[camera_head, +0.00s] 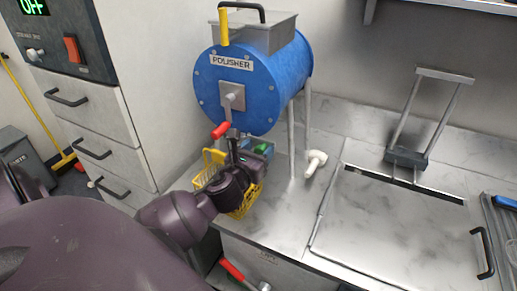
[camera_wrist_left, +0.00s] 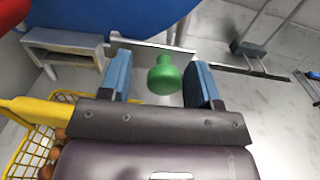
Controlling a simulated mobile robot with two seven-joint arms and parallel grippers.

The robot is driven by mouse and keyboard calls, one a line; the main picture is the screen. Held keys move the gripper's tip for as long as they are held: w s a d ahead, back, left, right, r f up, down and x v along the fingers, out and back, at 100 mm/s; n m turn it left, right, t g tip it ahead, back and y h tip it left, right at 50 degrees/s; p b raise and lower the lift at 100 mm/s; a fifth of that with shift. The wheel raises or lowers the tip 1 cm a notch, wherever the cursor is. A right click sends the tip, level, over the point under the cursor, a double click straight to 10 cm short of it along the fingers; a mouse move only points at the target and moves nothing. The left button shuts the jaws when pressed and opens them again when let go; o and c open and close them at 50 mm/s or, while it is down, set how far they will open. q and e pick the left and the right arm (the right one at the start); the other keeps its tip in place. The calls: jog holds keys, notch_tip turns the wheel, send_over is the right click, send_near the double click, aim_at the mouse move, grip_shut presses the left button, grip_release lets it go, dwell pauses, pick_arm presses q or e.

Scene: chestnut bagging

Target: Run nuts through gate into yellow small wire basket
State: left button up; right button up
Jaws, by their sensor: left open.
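The blue polisher drum (camera_head: 240,85) stands on legs at the counter's back left. A steel plate (camera_head: 232,97) on its face and a red-knobbed lever (camera_head: 221,130) below it look like the gate. The yellow wire basket (camera_head: 243,207) stands under it, partly hidden by my arm. In the left wrist view the basket (camera_wrist_left: 22,160) holds brown nuts (camera_wrist_left: 60,136). My left gripper (camera_head: 262,150) is open beside the basket. In the wrist view, a green knob-shaped object (camera_wrist_left: 165,76) shows between its fingers; whether they touch it is unclear. My right gripper is out of view.
A white knob-shaped object (camera_head: 316,162) lies on the counter, right of the drum's legs. A steel lid (camera_head: 395,225) and upright frame (camera_head: 437,110) occupy the right. Drawers (camera_head: 85,125) stand at the left. Bare counter shows in front of the white object.

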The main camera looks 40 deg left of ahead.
pick_arm(q)
jog(key=v, duration=1)
jog(key=shift+s+b, duration=0.15)
jog(key=shift+b, duration=0.15)
jog(key=shift+a, duration=0.1)
